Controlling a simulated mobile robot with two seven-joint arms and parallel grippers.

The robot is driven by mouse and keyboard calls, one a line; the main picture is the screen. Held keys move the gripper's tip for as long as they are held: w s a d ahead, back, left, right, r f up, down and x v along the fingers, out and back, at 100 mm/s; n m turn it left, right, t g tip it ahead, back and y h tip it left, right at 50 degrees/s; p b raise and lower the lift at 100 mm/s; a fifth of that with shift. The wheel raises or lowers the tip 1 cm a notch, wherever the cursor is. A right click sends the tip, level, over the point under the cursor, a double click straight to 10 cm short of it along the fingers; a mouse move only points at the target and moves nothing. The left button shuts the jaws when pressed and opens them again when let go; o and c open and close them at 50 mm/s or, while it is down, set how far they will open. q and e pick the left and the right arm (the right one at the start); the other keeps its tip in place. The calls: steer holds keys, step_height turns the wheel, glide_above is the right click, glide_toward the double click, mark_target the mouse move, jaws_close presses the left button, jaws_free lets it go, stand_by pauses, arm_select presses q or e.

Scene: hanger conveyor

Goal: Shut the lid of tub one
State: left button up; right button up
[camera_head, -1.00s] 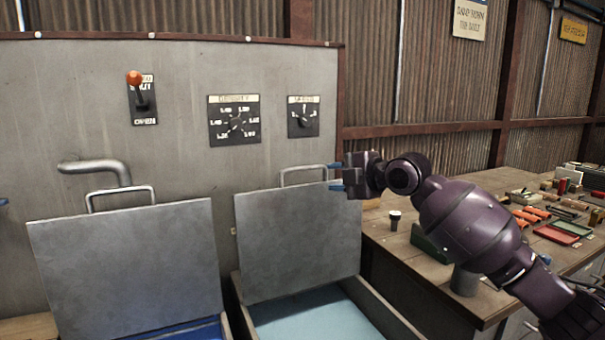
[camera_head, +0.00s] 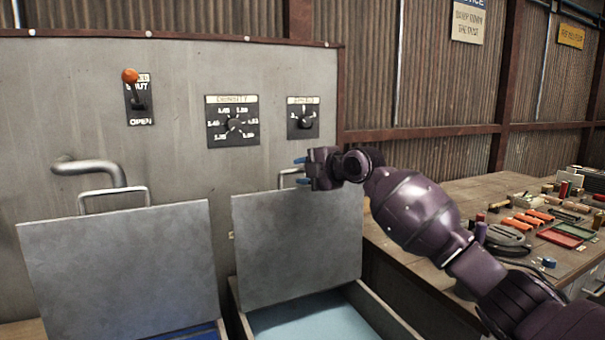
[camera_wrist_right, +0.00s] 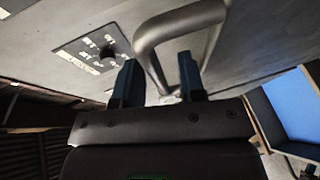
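Two tubs stand side by side with grey lids raised; I see no number marking which is tub one. The left lid (camera_head: 120,268) has a wire handle (camera_head: 113,190) on top, with dark blue (camera_head: 195,333) showing below. The right lid (camera_head: 297,248) stands over a pale blue tub (camera_head: 315,318). My right gripper (camera_head: 301,171) is at the top of the right lid and partly hides its handle (camera_head: 284,174). In the right wrist view its fingers (camera_wrist_right: 159,82) are apart, and part of a handle (camera_wrist_right: 180,25) shows between and beyond them, not gripped. My left gripper is out of view.
The grey panel behind carries an orange-knobbed lever (camera_head: 132,82), a bent pipe (camera_head: 88,168) and two dials, one large (camera_head: 233,122) and one small (camera_head: 303,119). A wooden bench (camera_head: 440,205) with tools and trays is at right.

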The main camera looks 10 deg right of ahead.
steer(key=shift+w+a, duration=0.15)
jaws_close()
stand_by(0.4)
